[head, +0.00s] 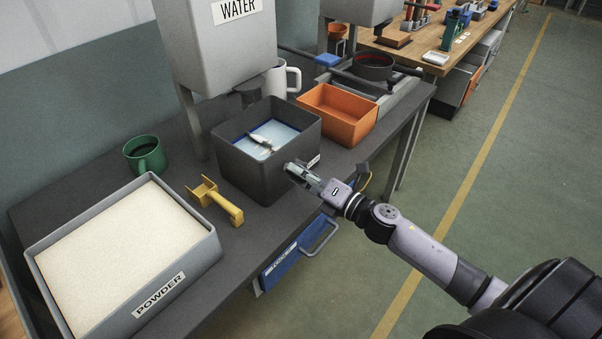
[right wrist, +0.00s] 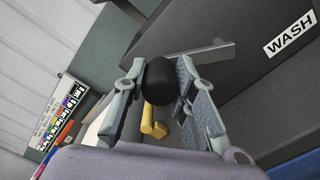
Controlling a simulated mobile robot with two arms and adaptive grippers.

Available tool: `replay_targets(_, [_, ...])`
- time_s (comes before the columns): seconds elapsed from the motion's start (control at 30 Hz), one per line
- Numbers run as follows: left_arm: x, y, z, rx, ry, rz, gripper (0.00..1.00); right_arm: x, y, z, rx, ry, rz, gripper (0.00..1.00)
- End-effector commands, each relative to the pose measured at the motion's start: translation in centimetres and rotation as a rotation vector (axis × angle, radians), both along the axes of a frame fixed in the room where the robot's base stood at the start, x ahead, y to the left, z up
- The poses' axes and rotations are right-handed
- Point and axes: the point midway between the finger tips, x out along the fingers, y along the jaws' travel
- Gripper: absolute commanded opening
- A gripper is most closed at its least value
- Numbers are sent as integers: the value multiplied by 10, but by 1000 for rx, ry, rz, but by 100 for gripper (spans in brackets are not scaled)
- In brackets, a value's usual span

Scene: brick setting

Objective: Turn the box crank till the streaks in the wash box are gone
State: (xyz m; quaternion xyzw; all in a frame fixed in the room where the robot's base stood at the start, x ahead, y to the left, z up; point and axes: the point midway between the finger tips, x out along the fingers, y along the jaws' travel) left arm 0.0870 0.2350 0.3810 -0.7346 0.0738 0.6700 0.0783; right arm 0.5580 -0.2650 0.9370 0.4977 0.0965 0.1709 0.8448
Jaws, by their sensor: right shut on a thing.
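The dark wash box (head: 262,178) stands on the bench below the water tank. Pale bluish-white liquid (head: 284,134) with white streaks shows inside it, along with a light-coloured paddle (head: 262,141). In the right wrist view the box wall bears a WASH label (right wrist: 290,34). My right gripper (head: 293,168) is at the box's front right side. In the right wrist view its fingers (right wrist: 165,92) are shut on the black knob (right wrist: 161,82) of the box crank, whose grey arm (right wrist: 205,55) runs to the box wall. My left gripper is not in view.
A powder tray (head: 205,262), a yellow scoop (head: 217,202) and a green mug (head: 145,154) lie left of the box. An orange bin (head: 350,118) stands to its right, with a white mug (head: 283,78) behind. A blue drawer (head: 282,268) with a handle sticks out below the bench edge.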

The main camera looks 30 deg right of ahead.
Motion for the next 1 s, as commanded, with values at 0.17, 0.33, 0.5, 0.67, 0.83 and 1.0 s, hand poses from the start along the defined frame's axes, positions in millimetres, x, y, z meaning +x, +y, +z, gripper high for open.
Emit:
replay_targets(0.17, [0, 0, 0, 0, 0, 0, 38, -1, 1, -2, 2, 4, 1, 0])
replay_targets(0.33, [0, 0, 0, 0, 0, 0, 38, -1, 0, -2, 3, 4, 1, 31])
replay_targets(0.5, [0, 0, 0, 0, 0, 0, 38, 0, 0, -1, 2, 2, 0, 42])
replay_targets(0.67, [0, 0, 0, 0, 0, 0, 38, 0, 0, -1, 1, 2, 0, 46])
replay_targets(0.83, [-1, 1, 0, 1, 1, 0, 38, 0, 0, 0, 2, 1, 1, 46])
replay_targets(1.0, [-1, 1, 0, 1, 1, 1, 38, -9, -3, -1, 3, 3, 0, 46])
